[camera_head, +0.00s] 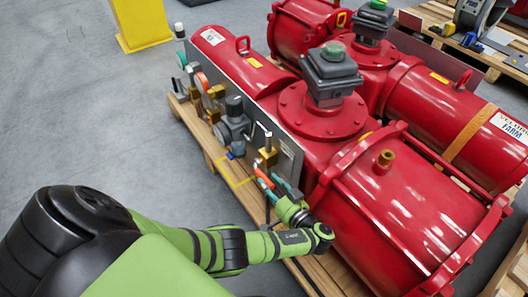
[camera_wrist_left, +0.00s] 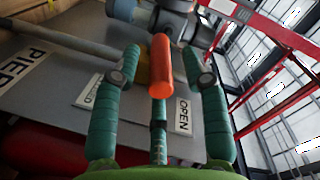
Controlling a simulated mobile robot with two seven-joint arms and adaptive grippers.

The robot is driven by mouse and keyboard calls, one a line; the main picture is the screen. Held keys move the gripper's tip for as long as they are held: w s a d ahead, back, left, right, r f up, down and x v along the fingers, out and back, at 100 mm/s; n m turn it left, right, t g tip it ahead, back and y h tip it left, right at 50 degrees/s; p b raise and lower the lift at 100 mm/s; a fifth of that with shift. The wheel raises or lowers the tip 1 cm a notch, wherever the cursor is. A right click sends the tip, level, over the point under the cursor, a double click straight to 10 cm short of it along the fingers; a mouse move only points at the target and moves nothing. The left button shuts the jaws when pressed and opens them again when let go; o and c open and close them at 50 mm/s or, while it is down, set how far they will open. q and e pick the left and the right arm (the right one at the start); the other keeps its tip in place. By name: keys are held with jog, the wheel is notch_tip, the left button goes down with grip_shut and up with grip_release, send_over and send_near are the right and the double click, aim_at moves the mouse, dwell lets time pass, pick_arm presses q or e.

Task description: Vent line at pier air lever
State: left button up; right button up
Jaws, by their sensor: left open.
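The air lever has an orange grip (camera_wrist_left: 162,68) and shows upright in the middle of the left wrist view. In the head view its orange grip (camera_head: 263,177) is small and partly covered by my fingers. My left gripper (camera_wrist_left: 163,100) is open, with one teal finger on each side of the lever and visible gaps between. In the head view the left gripper (camera_head: 272,186) is at the near end of the grey panel. Plates reading PIER (camera_wrist_left: 32,65) and OPEN (camera_wrist_left: 183,115) are on the panel; another plate is partly hidden. My right gripper is out of view.
Large red actuator cylinders (camera_head: 400,215) stand close to the right of my left gripper. A brass valve (camera_head: 267,156), a grey regulator (camera_head: 233,125) and other fittings line the panel (camera_head: 287,150). A wooden pallet (camera_head: 190,117) lies underneath.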

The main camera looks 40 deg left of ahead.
pick_arm(q)
jog(key=v, duration=0.8)
jog(key=shift+d, duration=0.1)
